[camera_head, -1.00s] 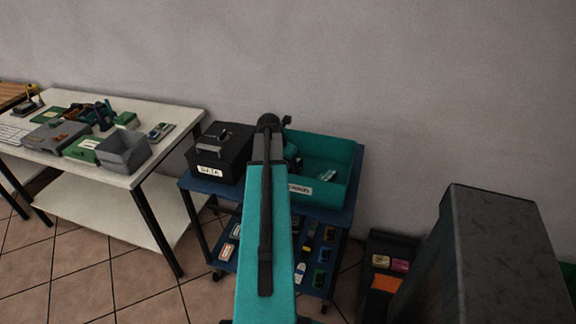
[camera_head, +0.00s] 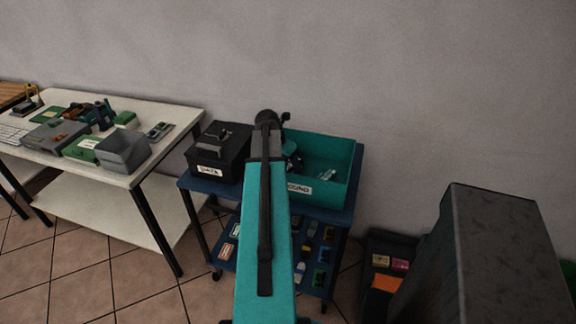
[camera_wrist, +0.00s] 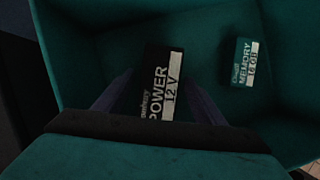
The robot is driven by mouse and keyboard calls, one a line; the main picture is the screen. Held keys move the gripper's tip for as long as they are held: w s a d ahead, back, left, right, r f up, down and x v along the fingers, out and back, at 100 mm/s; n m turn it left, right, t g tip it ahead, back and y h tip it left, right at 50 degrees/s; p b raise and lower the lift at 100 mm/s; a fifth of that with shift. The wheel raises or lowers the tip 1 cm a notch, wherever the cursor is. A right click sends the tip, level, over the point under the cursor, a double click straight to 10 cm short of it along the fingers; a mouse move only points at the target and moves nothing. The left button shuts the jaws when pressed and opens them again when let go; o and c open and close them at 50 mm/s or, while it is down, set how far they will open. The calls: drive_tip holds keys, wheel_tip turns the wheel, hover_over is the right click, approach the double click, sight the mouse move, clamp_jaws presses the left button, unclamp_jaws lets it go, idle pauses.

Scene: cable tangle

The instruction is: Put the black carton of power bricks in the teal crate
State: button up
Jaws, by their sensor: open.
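The teal crate (camera_head: 338,195) stands on the right of the blue cart's top, with a white label on its front. In the wrist view its inside (camera_wrist: 205,45) fills most of the picture. The black carton (camera_wrist: 163,85), marked POWER 12 V, is in the crate, between the two fingers of my gripper (camera_wrist: 160,92). The fingers are apart, one on each side of the carton, and I cannot tell whether they touch it. In the head view my arm hides most of the gripper and the crate's left part.
A small teal MEMORY box (camera_wrist: 244,62) lies in the crate, right of the carton. A black lidded box (camera_head: 218,152) labelled DATA stands left of the crate on the blue cart (camera_head: 210,187). A white table (camera_head: 180,128) with several items is further left. A tall dark cabinet (camera_head: 500,250) stands right.

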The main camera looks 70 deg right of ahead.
drive_tip(key=b+v, duration=0.1)
drive_tip(key=v, duration=0.9)
drive_tip(key=shift+r, duration=0.3)
drive_tip(key=shift+a+r, duration=0.1)
idle(0.5)
